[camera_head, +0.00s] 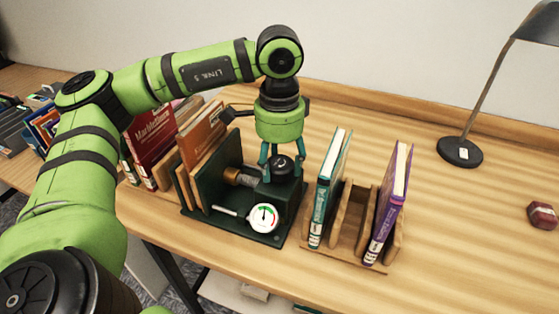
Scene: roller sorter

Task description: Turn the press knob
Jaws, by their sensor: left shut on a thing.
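The press (213,192) is a dark green device on the wooden desk, with a screw at its middle and a round white gauge (263,218) at its front. The black press knob (282,165) sits on top of the press's block (281,193). An orange-brown book (200,132) stands at the left side of the press. My left gripper (282,160) comes down from above, with its teal fingers on either side of the knob, shut on it. The gauge needle points roughly upward. My right gripper is not in view.
A wooden rack (350,222) right of the press holds a teal book (327,190) and a purple book (388,205). Red books (152,140) stand at the left. A lamp (460,152) and a dark red object (541,215) stand at the right. The desk between them is clear.

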